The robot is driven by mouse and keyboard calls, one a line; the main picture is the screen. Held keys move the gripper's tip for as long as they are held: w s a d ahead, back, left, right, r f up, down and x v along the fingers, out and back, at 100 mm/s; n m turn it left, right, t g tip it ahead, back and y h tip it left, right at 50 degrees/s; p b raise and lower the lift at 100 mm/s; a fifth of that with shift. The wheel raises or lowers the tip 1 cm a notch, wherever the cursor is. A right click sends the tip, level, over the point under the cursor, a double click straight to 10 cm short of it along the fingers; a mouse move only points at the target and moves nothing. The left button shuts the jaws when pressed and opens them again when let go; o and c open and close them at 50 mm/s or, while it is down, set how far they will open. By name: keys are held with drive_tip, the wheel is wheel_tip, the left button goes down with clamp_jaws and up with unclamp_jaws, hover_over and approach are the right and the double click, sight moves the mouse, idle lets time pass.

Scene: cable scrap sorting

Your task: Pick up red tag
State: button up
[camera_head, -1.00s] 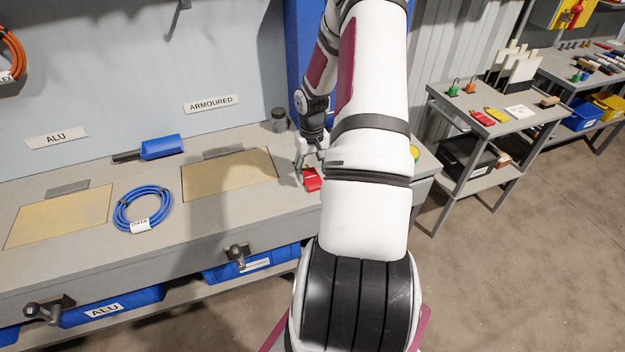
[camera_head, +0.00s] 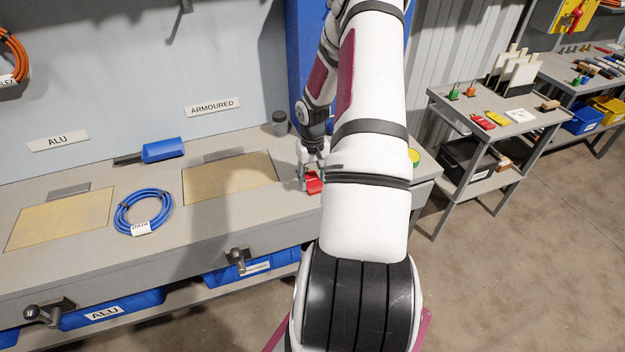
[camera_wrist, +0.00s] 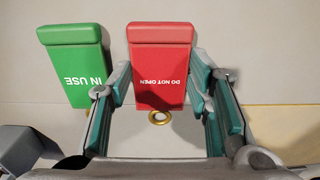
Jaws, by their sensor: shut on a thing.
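The red tag (camera_wrist: 160,75) reads "DO NOT OPEN" and has a brass ring at its near end. It lies on the grey bench top. My gripper (camera_wrist: 158,84) has one finger on each side of the tag and is shut on it. In the head view the red tag (camera_head: 314,186) shows beside my gripper (camera_head: 311,176), partly hidden by my arm. I cannot tell whether the tag is lifted clear of the bench.
A green "IN USE" tag (camera_wrist: 77,62) lies close left of the red tag in the wrist view. A side cart (camera_head: 515,128) is at right.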

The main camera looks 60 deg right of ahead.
sight(312, 182)
drive_tip(key=shift+r, duration=0.65)
wheel_tip(312, 182, up, 2)
drive_tip(key=shift+r, duration=0.2)
drive_tip(key=s+a+r, duration=0.1)
drive_tip(key=s+a, duration=0.8)
drive_tip(key=s, duration=0.4)
drive_tip(key=shift+a+b, duration=0.2)
drive_tip(key=shift+b, duration=0.2)
drive_tip(key=shift+w, duration=0.1)
